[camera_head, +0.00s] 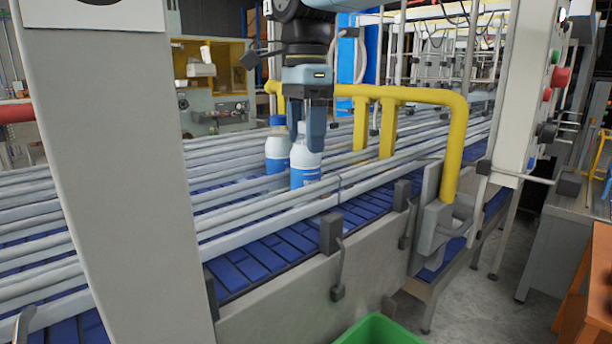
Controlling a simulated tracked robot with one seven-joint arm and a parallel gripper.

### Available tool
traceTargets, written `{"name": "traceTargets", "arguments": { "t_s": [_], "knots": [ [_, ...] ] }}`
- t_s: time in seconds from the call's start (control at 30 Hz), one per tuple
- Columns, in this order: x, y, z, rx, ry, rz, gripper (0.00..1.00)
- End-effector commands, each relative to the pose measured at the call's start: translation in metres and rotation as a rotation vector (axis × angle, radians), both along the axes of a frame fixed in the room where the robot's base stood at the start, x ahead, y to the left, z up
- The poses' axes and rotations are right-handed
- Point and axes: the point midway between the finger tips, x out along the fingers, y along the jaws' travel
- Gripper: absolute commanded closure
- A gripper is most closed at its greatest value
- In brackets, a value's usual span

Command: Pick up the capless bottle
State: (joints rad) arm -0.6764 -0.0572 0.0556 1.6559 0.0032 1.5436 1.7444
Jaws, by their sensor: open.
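A white bottle with a blue label (306,166) stands upright on the blue conveyor, between the rails. My gripper (307,138) points down over it, open, with its fingers at the bottle's neck and shoulder. The near finger covers part of the bottle's top. White shows at the neck and I see no blue cap there, though the mouth is partly hidden. I cannot tell whether the fingers touch the bottle. A second white and blue bottle (277,153) with a blue cap stands just behind and to the left.
Grey guide rails (235,238) run along both sides of the bottles. A yellow pipe frame (458,150) stands at the right. A wide grey post (120,180) blocks the left. A green bin (380,331) is below the conveyor's near side.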

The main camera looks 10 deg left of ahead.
Motion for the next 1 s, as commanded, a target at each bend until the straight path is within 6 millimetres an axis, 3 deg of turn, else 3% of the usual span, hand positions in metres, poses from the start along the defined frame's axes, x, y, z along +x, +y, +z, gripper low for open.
{"name": "traceTargets", "arguments": {
  "t_s": [0.2, 0.47, 1.0],
  "knots": [
    [0.0, 0.0, -0.023, 0.0, 0.0, 0.0, 0.29],
    [0.0, 0.0, -0.025, 0.001, -0.001, 0.0, 0.29],
    [0.0, 0.0, -0.025, 0.001, -0.001, 0.001, 0.79]
  ]
}}
